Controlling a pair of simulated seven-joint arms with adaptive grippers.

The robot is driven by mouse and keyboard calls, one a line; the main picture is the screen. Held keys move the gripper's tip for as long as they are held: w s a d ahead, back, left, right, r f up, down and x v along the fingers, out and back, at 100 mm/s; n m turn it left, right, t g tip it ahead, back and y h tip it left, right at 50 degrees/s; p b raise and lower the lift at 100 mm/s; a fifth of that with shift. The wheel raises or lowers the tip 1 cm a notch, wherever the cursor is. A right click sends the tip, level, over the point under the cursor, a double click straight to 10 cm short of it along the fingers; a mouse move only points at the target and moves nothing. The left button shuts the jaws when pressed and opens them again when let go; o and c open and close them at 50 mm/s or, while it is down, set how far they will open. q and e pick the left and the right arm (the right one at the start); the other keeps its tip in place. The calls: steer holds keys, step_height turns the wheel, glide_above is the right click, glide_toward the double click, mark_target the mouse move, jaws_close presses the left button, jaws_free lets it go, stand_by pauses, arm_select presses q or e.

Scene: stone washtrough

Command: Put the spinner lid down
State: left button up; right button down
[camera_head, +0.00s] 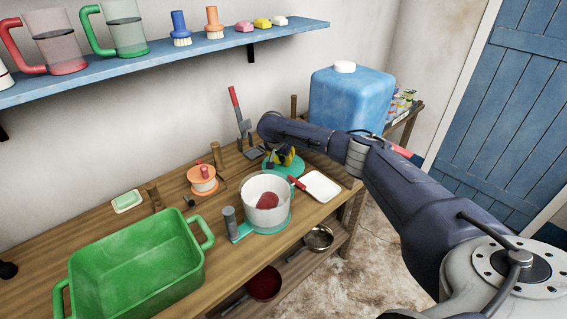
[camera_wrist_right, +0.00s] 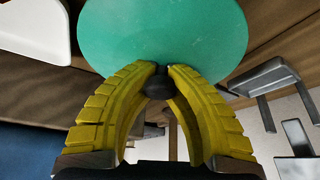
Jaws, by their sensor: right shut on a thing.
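The spinner lid is a round teal disc (camera_head: 270,161) with a dark knob, behind the white bowl on the bench. It fills the top of the right wrist view (camera_wrist_right: 165,35). My right gripper (camera_head: 286,157) is shut on the lid's knob; its yellow fingers (camera_wrist_right: 160,78) close around it in the wrist view. The lid is low over the bench or on it; I cannot tell whether it touches. The white bowl (camera_head: 253,188) with a teal base stands uncovered in front, with a red thing (camera_head: 268,201) inside. My left gripper is not in view.
A white tray (camera_head: 322,186) lies right of the lid. A blue water container (camera_head: 350,100) stands behind at the right. An orange-topped pot (camera_head: 203,180) and a green tub (camera_head: 135,270) stand to the left. A red-handled tool (camera_head: 239,112) leans at the wall.

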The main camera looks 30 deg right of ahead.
steer(key=shift+f, duration=0.6)
steer(key=shift+f, duration=0.15)
steer(key=c, duration=1.4)
jaws_free()
steer(key=v, duration=1.2)
steer(key=shift+r, duration=0.2)
